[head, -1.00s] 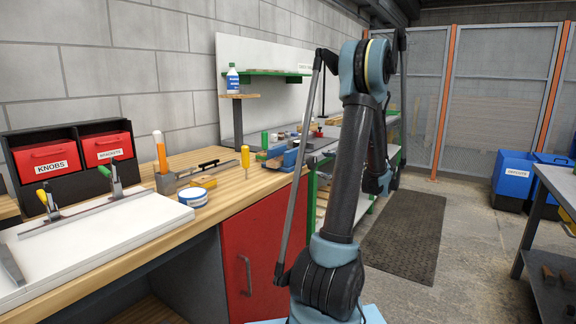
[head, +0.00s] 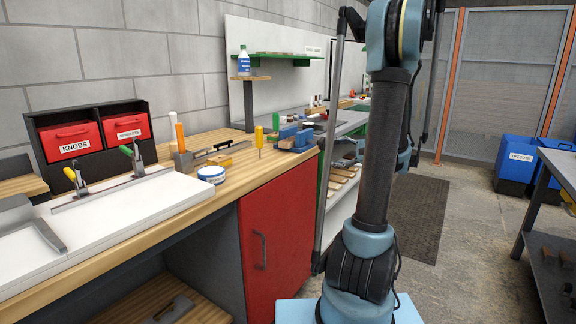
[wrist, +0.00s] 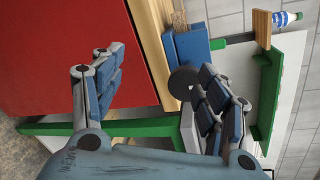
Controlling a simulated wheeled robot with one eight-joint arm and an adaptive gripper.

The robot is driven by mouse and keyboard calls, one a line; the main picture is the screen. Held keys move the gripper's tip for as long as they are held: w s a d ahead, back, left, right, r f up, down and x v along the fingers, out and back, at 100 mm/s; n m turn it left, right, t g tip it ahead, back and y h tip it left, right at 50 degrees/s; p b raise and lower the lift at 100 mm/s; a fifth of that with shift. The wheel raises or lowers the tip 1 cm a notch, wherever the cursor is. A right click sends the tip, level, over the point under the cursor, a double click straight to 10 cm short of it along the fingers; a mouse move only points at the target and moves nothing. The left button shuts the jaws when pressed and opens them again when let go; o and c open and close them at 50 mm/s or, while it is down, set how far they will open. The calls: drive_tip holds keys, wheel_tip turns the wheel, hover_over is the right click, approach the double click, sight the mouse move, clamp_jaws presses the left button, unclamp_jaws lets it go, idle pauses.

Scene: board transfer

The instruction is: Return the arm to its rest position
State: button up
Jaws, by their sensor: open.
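My arm rises in the right half of the head view, with its upper part cut off by the top edge of the picture. My gripper is not visible in the head view. In the wrist view my gripper (wrist: 158,85) is open, its two padded fingers wide apart with nothing between them. Behind the fingers in the wrist view are the red cabinet door (wrist: 70,50), a blue vise-like tool (wrist: 190,45) and a green frame bar.
The wooden workbench (head: 225,160) holds a white board (head: 120,215), red bins (head: 70,140), a round tin (head: 211,174) and a blue vise (head: 293,138). A dark mat (head: 415,215) lies on the floor at right. A metal table (head: 555,200) and blue bins (head: 516,160) stand further right.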

drive_tip(key=s+a+f+n+g+h, duration=0.25)
drive_tip(key=s+a, duration=0.25)
drive_tip(key=s, duration=0.3)
drive_tip(key=s+a+f+n+g+h, duration=0.2)
drive_tip(key=s+a+f+n+h, duration=0.1)
drive_tip(key=s+a, duration=0.4)
drive_tip(key=s+d+f+n+g+h, duration=0.1)
drive_tip(key=s+d+f+n+h, duration=0.2)
drive_tip(key=s, duration=0.7)
drive_tip(key=s+d+f+n+h, duration=0.4)
drive_tip(key=s+f, duration=0.2)
drive_tip(key=s, duration=0.4)
drive_tip(key=shift+d+g, duration=0.2)
drive_tip(key=shift+g, duration=0.15)
drive_tip(key=shift+h, duration=0.25)
